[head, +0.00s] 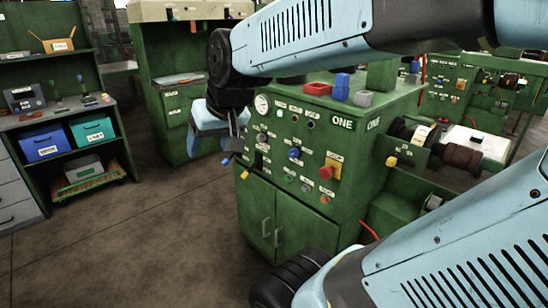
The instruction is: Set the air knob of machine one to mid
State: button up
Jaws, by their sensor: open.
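Machine one is a green cabinet (300,215) with a sign reading ONE on its upper front panel. The panel carries a round white gauge (262,104), a blue knob (294,153), small dark knobs and a red button on a yellow plate (330,168). The small labels are too small to read, so I cannot tell which knob is the air knob or how it is set. My gripper (236,143) is open at the panel's left edge, pointing down. It appears empty; its fingertips are small and partly unclear, and I cannot tell whether they touch the panel.
A red tray (317,89) and a blue block (341,86) sit on the machine's top. Floor is clear at front left.

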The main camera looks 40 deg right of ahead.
jog(key=w+d+f+m+t, duration=0.1)
jog(key=w+f+m, duration=0.1)
jog(key=w, duration=0.5)
jog(key=w+d+f+m+t, duration=0.1)
jog(key=w+f+m, duration=0.1)
jog(key=w, duration=0.6)
jog(key=w+d+f+m+t+h, duration=0.1)
jog(key=w+d+f+m+h, duration=0.1)
jog(key=w+d+f+m, duration=0.25)
jog(key=m+g+h, duration=0.7)
jog(key=m+h, duration=0.1)
jog(key=h, duration=0.9)
send_near(291, 156)
jog(key=d, duration=0.6)
jog(key=w+d, duration=0.1)
jog(key=d, duration=0.2)
jog(key=shift+r, duration=0.15)
jog(key=shift+c, duration=0.2)
